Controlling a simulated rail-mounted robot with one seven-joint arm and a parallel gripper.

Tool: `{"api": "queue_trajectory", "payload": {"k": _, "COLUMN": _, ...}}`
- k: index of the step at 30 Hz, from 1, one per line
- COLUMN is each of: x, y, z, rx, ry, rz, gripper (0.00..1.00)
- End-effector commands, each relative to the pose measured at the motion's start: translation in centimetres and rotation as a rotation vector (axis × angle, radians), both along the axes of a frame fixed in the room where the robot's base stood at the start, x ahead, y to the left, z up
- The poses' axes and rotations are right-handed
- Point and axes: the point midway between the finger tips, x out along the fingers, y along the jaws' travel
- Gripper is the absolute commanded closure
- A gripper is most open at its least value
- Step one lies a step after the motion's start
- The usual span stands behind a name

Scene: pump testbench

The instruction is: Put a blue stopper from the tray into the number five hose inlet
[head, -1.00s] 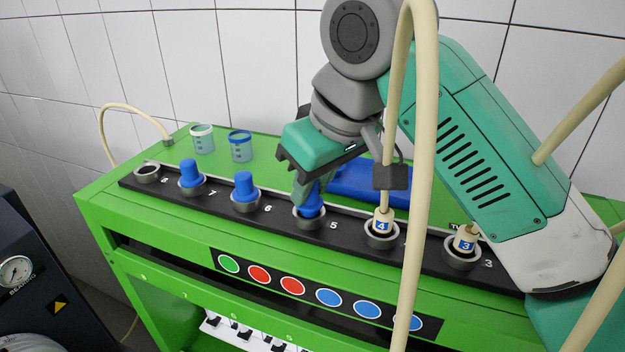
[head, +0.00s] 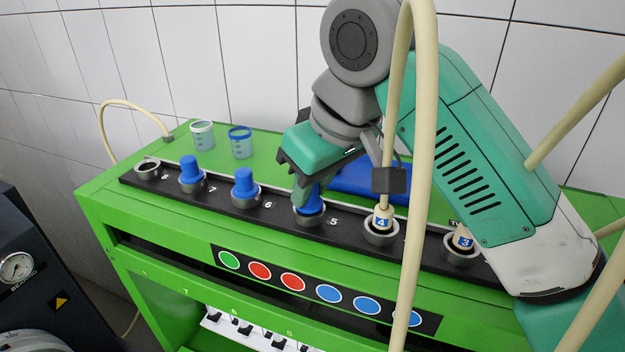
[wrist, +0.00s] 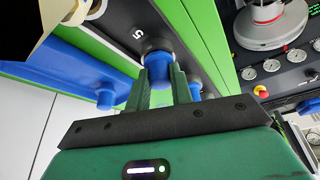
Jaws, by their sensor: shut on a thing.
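A blue stopper (head: 313,202) stands upright at the number five inlet (head: 309,217), its lower part inside the grey ring. My gripper (head: 303,198) comes down from above and is shut on this stopper. In the wrist view the stopper (wrist: 159,70) sits between my two green fingers (wrist: 160,88), in line with the ring (wrist: 157,46) beside the printed 5. How deep it sits is hard to tell. The blue tray (head: 368,186) lies behind the inlet row, partly hidden by my arm. In the wrist view a small blue piece (wrist: 105,98) shows at the tray's edge.
Blue stoppers stand in the number six inlet (head: 244,184) and number seven inlet (head: 191,172). The number eight inlet (head: 148,170) is empty. Hoses with tags 4 (head: 381,222) and 3 (head: 463,238) occupy the inlets to the right. Two cups (head: 240,143) stand at the back left.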

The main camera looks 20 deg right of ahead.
Motion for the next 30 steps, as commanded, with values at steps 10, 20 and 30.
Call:
{"api": "queue_trajectory", "payload": {"k": 10, "x": 0.0, "y": 0.0, "z": -0.4, "rx": 0.0, "ry": 0.0, "rz": 0.0, "gripper": 0.69}}
{"api": "queue_trajectory", "payload": {"k": 20, "x": -0.4, "y": -0.1, "z": 1.0, "rx": 0.0, "ry": 0.0, "rz": 0.0, "gripper": 0.69}}
{"api": "queue_trajectory", "payload": {"k": 30, "x": -1.6, "y": -0.6, "z": 4.0, "rx": 0.0, "ry": -0.001, "rz": 0.0, "gripper": 0.69}}
